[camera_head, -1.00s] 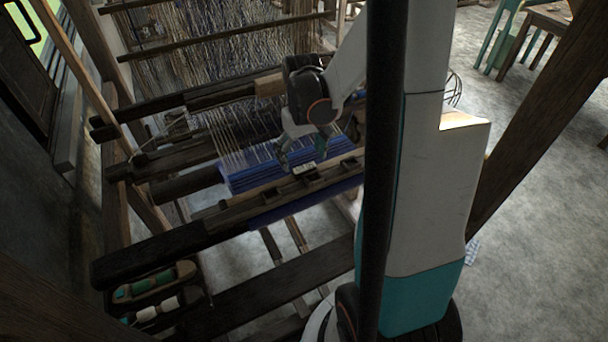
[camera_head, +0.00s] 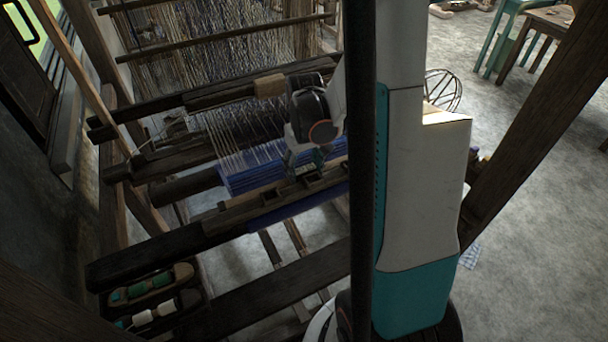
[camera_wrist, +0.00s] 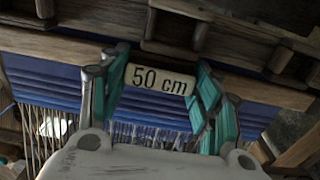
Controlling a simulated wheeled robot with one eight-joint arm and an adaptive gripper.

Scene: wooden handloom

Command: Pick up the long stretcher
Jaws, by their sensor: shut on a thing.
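The stretcher shows in the wrist view as a pale piece (camera_wrist: 160,79) labelled "50 cm". It lies between the teal fingers of my gripper (camera_wrist: 161,86), which are shut on it from both sides. The blue cloth is close behind it, and I cannot tell whether the stretcher touches it. The stretcher's full length is not visible. In the head view, my gripper (camera_head: 307,160) is low over the front of the loom, and the stretcher cannot be made out there.
The blue woven cloth (camera_head: 262,178) and its pale warp threads lie around my gripper. A dark notched beam (camera_head: 245,208) runs just in front. A box (camera_head: 152,292) of spools stands at the lower left. Open floor (camera_head: 535,210) lies to the right.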

